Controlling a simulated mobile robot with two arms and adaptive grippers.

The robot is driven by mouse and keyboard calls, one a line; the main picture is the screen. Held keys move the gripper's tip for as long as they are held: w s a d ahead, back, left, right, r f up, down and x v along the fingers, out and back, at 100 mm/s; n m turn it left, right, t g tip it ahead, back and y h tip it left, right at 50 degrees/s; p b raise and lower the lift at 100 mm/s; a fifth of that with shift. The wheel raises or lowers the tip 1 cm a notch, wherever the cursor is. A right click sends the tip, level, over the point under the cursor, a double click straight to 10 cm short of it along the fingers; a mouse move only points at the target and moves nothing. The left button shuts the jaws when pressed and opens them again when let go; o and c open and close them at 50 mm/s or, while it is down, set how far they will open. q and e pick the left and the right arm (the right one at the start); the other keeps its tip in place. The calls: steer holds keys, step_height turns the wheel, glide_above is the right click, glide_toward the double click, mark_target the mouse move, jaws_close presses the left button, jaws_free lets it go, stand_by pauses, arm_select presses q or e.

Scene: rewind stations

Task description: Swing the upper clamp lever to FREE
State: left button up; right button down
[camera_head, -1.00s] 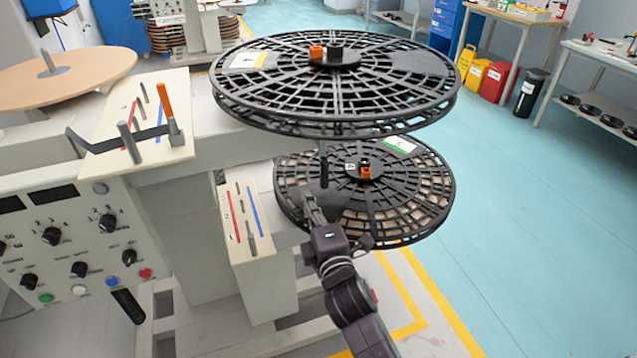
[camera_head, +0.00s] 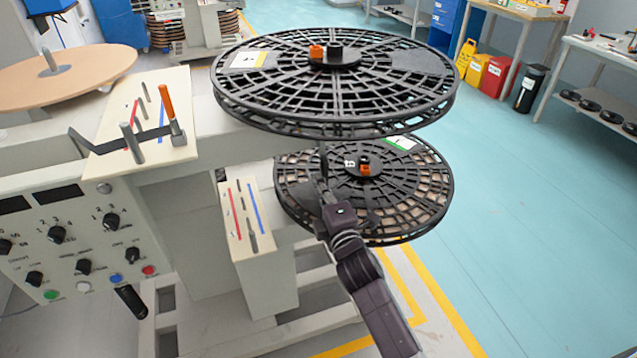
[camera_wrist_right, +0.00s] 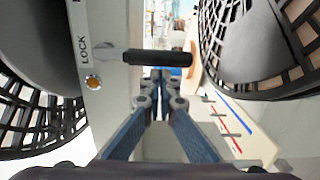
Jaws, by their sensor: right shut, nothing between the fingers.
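The upper clamp lever shows in the right wrist view as a metal shaft with a black grip (camera_wrist_right: 157,57), lying across the picture from its pivot on a pale plate (camera_wrist_right: 92,25). The plate reads LOCK beside the pivot; another label is cut off at the top edge. In the head view a dark rod, probably this lever (camera_head: 323,158), hangs below the upper reel. My right gripper (camera_wrist_right: 161,80) is shut and empty, its fingertips close to the black grip; I cannot tell whether they touch. It also shows in the head view (camera_head: 323,190), partly dark against the lower reel. My left gripper is not in view.
The upper reel (camera_head: 270,105) overhangs my right gripper, and the lower reel (camera_head: 425,190) is close behind it. A small panel with red and blue lines (camera_head: 241,205) stands left. An orange-handled lever (camera_head: 168,105) is on the upper panel. Open floor lies right.

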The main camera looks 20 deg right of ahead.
steer(key=shift+d+n, duration=0.3)
steer(key=shift+n, duration=0.2)
steer(key=shift+d+f+n, duration=0.15)
steer(key=shift+d+n, duration=0.8)
steer(key=shift+n, duration=0.25)
steer(key=d+r+n+p, duration=0.3)
steer(key=d+n, duration=0.4)
steer(key=n, duration=0.4)
steer(key=shift+w+d+r+t+y, duration=0.2)
steer(key=shift+r+t+y, duration=0.1)
steer(key=shift+r+y, duration=0.1)
steer(key=shift+n, duration=0.3)
